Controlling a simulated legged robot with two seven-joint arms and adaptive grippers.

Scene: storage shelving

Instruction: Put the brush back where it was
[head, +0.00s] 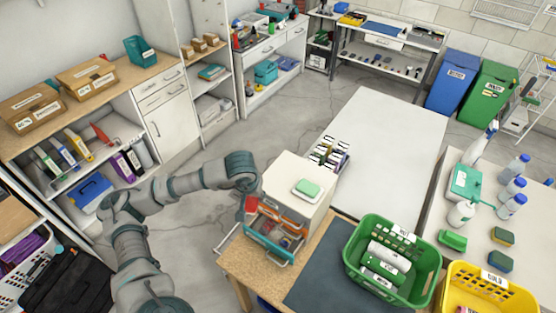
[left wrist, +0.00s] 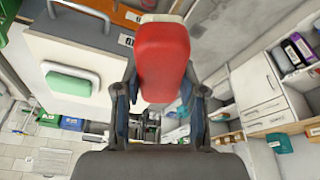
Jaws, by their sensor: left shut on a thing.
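My left gripper (head: 247,187) is beside the left face of a small white drawer cabinet (head: 297,181). In the left wrist view my left gripper (left wrist: 161,78) has its two fingers on either side of a red block-shaped thing (left wrist: 166,45), which I take to be the brush; no bristles show. The red thing (head: 251,204) also shows in the head view, just below my wrist, near the cabinet's front left corner. A drawer (head: 270,244) with a teal-edged front is pulled out below orange drawer fronts, with small items inside. My right gripper is not in view.
A green sponge (head: 307,188) lies on the cabinet top. Shelves (head: 110,133) line the left side. The floor (head: 215,215) left of the cabinet is clear.

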